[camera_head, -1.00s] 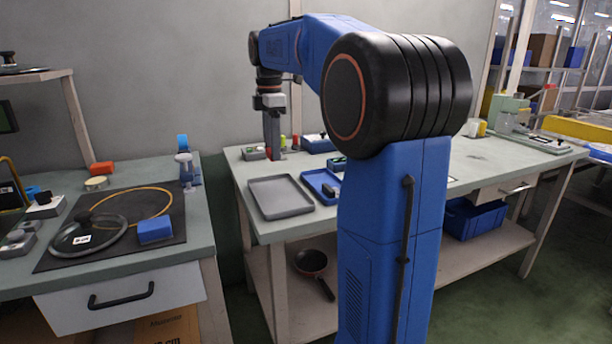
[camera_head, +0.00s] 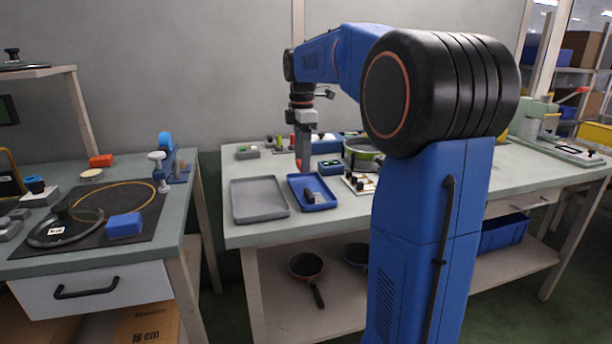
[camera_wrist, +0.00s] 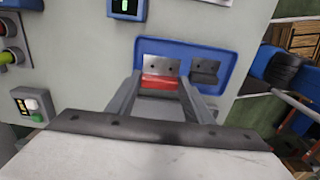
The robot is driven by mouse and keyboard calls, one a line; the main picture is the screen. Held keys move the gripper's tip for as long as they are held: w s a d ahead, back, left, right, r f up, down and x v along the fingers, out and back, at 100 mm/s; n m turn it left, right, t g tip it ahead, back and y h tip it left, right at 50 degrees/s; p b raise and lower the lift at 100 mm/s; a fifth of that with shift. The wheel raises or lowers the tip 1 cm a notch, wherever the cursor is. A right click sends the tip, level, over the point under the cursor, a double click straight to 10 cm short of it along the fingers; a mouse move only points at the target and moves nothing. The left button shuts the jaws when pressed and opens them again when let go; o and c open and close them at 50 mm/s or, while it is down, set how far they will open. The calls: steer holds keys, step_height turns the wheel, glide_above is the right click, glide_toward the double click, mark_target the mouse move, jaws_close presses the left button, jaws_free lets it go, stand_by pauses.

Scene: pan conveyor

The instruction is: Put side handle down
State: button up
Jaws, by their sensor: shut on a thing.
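My gripper (camera_head: 303,166) points down above the back part of the blue tray (camera_head: 330,197). In the wrist view my gripper (camera_wrist: 160,92) is shut on a side handle (camera_wrist: 160,82), red with a grey, two-holed mounting plate. The held handle appears above the blue tray (camera_wrist: 228,57); whether it touches the tray is unclear. A second, dark handle (camera_head: 309,197) lies in the tray; in the wrist view its two-holed plate (camera_wrist: 205,68) is just right of the held one.
A grey tray (camera_head: 238,203) lies left of the blue tray. A pot (camera_head: 362,146) with a green band stands to the right, partly behind my arm. A small green-display box (camera_head: 331,167) and a switch box (camera_head: 247,152) stand behind the trays. Pans rest on the lower shelf.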

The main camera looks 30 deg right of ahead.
steer(key=shift+f, duration=2.45)
steer(key=shift+f, duration=0.1)
steer(key=o, duration=0.8)
step_height(320, 180, up, 12)
steer(key=shift+r, duration=0.15)
steer(key=s+a+f+m+t, duration=0.1)
steer(key=s+a+f+m, duration=0.4)
steer(key=s, duration=0.5)
steer(key=s+a+f+m+t, duration=0.2)
steer(key=s+a+f+m, duration=0.3)
steer(key=s+f, duration=0.5)
steer(key=s+a+f+m+t, duration=0.1)
steer(key=s+a+f+m, duration=0.3)
steer(key=s+f, duration=0.3)
steer(key=s+a, duration=0.1)
steer(key=s, duration=0.3)
steer(key=shift+s+f+m+t, duration=0.15)
steer(key=shift+f+m+t, duration=0.2)
steer(key=shift+m+t, duration=0.05)
